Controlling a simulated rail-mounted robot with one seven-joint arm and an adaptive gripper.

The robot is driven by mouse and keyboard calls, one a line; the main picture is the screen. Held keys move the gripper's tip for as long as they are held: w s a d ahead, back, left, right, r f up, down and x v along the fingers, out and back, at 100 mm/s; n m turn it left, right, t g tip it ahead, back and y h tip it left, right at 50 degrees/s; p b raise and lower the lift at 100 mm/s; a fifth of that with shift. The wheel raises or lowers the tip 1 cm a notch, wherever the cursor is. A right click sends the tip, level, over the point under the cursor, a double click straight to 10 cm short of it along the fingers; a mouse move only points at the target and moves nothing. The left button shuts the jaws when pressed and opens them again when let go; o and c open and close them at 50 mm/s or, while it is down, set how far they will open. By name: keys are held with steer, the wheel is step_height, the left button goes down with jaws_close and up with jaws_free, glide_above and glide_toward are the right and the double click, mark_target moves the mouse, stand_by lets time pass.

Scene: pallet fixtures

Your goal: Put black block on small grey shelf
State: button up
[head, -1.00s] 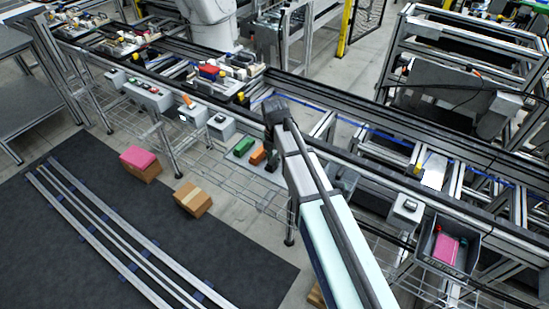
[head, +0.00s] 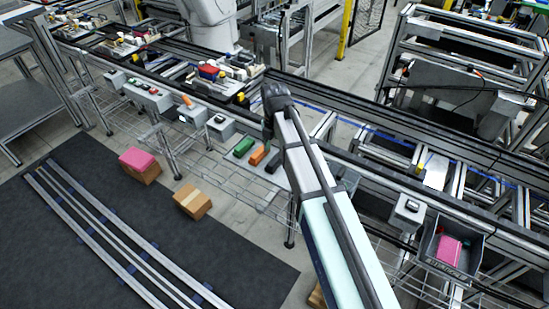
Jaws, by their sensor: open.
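A small black block (head: 272,166) lies at the right end of a row with a green block (head: 243,147) and an orange block (head: 258,155). They rest on a small light-grey shelf (head: 232,159) at the side of the conveyor frame. My gripper (head: 267,134) is dark and points down just above and behind the orange and black blocks, apart from them. It is open and appears empty, though its fingers are small and dark here. My forearm comes in from the lower right and passes close to the black block's right side.
Grey boxes with controls (head: 220,126) line the conveyor edge to the left, and another (head: 407,212) stands right. A grey bin (head: 471,262) holds a pink item. Wire mesh (head: 215,178) hangs below the shelf. Cardboard boxes (head: 192,201) stand on the dark mat.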

mark_target(274, 160)
step_height(274, 160, up, 7)
steer(key=b, duration=0.1)
steer(key=shift+f, duration=0.1)
stand_by(1.4)
